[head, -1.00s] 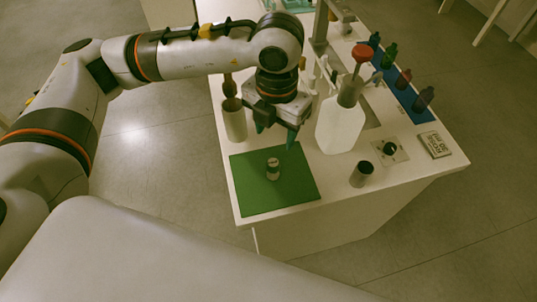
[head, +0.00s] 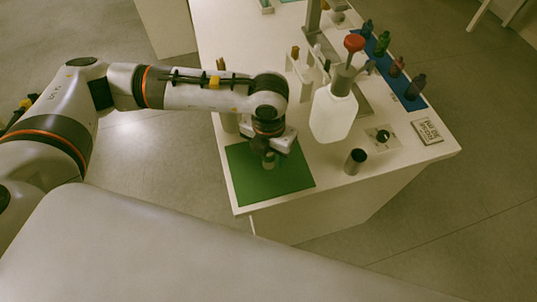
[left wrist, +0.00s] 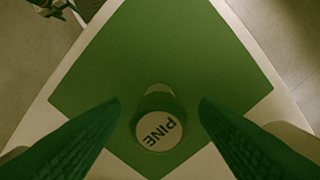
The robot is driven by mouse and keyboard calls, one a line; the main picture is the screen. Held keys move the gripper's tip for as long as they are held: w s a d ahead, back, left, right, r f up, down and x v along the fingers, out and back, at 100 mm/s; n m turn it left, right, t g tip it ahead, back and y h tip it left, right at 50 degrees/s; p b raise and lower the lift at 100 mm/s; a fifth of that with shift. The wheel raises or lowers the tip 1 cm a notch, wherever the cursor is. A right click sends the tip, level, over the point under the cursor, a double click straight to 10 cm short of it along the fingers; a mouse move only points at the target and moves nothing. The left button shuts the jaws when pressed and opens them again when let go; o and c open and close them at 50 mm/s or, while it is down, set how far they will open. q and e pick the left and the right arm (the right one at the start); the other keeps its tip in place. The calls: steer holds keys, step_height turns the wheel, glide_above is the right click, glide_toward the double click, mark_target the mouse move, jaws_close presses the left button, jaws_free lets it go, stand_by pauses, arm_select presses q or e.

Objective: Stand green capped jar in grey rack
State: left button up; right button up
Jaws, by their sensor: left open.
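A small jar (head: 268,162) stands upright on a green mat (head: 290,182) at the table's near left corner. In the left wrist view its green cap (left wrist: 158,103) has a white round label reading PINE. My left gripper (left wrist: 159,102) is open, with one green finger on each side of the jar, apart from it in that view. In the head view the gripper is low over the mat and hides much of the jar. A flat grey piece (head: 362,104) shows partly behind the white bottle; I cannot tell if it is the rack. My right gripper is out of view.
A large white bottle (head: 331,118) with a red top stands right of the gripper. A dark-topped cylinder (head: 355,161) and a dial plate (head: 382,139) are nearer. A blue strip (head: 411,99) with several small bottles lines the right edge. A pale cup (head: 229,122) stands behind the mat.

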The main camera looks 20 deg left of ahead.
arm_select(q)
steer(key=shift+f, duration=0.25)
steer(key=c, duration=1.2)
